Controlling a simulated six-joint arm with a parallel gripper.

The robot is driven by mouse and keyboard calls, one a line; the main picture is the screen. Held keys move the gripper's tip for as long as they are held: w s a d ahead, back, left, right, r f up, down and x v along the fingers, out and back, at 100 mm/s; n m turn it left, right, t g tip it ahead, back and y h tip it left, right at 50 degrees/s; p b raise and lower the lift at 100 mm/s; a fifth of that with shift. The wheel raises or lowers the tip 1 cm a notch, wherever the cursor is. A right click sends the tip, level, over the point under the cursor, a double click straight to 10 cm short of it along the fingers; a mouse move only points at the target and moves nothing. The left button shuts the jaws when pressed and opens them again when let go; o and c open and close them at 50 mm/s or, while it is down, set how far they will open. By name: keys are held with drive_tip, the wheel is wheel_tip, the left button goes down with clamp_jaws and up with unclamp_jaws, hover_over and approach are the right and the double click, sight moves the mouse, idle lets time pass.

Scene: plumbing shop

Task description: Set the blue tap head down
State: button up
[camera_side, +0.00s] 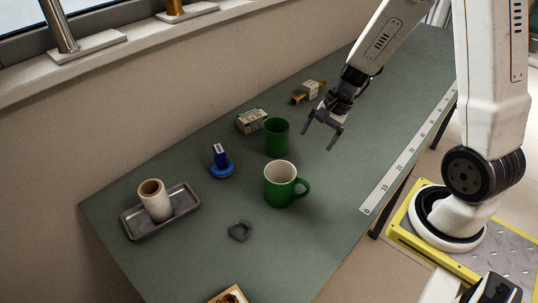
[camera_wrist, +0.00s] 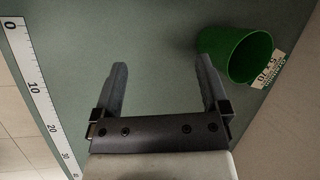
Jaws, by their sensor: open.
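The blue tap head (camera_side: 221,165) stands on the green bench, left of the green cups in the side view. It has a round blue base and a darker blue upright part with a pale edge. My gripper (camera_side: 322,138) is open and empty above the bench, to the right of the green cup and well apart from the tap head. In the wrist view the open jaws (camera_wrist: 165,90) have only bare bench between them. The tap head is not in the wrist view.
A green cup (camera_side: 277,139), also in the wrist view (camera_wrist: 238,55), stands near a green mug (camera_side: 281,185). A small box (camera_side: 251,121) lies behind. A grey tray (camera_side: 186,201) holds a pale roll (camera_side: 155,200). A grey ring-like part (camera_side: 240,231) lies in front. A ruler strip (camera_side: 408,155) runs along the right edge.

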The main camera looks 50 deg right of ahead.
drive_tip(key=s+a+r+n+h, duration=0.4)
drive_tip(key=a+n, duration=0.3)
drive_tip(key=n, duration=0.7)
drive_tip(key=shift+s+n, duration=0.4)
